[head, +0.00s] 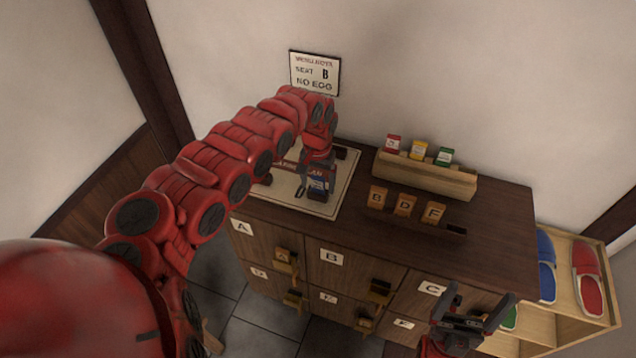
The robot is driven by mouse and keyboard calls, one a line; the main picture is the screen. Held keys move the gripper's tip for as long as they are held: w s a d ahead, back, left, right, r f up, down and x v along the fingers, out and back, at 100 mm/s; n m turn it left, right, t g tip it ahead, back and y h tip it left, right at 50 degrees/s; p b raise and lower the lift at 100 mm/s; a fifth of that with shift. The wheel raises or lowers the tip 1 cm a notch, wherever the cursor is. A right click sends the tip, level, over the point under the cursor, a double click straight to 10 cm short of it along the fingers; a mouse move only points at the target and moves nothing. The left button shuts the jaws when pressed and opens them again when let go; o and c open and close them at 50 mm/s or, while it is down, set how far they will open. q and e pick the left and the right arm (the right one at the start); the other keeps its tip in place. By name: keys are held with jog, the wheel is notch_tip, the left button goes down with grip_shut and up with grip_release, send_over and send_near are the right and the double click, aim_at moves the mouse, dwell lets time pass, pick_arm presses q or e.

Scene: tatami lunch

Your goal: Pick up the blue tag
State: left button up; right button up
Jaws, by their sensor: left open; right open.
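A small blue tag (319,184) with pale lettering and some red stands on the cream board (290,200) on top of the cabinet. My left gripper (317,178) reaches down over the board. Its jaws are open right at the blue tag and partly cover it. I cannot tell whether the fingers touch it. My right gripper (474,318) is open and empty, low at the lower right, in front of the cabinet.
A wooden rack (425,176) holds red, yellow and green tags. Wooden blocks marked B, D and F stand in a dark holder (420,220). Lettered doors with wooden latches face the front. A shelf (565,320) with slippers stands right. A wall note (314,73) reads "SEAT B NO EGG".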

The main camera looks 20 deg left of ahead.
pick_arm(q)
grip_shut()
dwell(0.3)
